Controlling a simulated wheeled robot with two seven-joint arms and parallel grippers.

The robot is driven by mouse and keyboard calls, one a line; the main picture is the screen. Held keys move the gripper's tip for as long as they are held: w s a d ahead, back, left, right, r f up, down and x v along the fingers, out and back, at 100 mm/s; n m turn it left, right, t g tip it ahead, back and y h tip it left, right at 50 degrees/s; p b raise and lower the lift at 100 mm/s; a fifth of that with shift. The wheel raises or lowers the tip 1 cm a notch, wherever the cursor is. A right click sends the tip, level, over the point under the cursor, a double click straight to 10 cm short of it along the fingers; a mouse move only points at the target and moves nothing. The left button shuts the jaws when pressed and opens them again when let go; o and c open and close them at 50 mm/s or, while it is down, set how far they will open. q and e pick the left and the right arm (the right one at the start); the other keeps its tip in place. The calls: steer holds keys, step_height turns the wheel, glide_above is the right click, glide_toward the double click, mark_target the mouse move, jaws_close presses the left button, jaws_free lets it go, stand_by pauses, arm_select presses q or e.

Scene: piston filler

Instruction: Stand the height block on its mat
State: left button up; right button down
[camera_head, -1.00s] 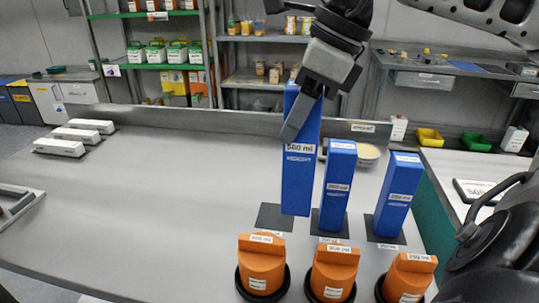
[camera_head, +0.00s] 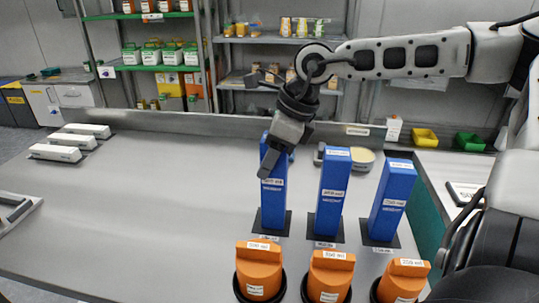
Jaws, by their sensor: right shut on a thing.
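The leftmost tall blue height block (camera_head: 273,205) stands upright on its dark square mat (camera_head: 286,222); its base appears to touch the mat. My right gripper (camera_head: 273,158) comes from above and is shut on the upper part of this block. One finger lies across its front and partly covers the upper label; the other finger is hidden behind it. My left gripper is not in view.
Two more blue blocks, a middle one (camera_head: 333,195) and a right one (camera_head: 391,202), stand close by on dark mats. Orange pistons (camera_head: 258,272) stand in front.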

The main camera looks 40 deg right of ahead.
steer(key=shift+f+b, duration=0.15)
steer(key=shift+b, duration=0.15)
steer(key=c, duration=0.8)
jaws_free()
steer(key=shift+o, duration=0.2)
steer(key=v, duration=1.2)
steer(key=shift+r+p, duration=0.25)
steer(key=shift+p, duration=0.05)
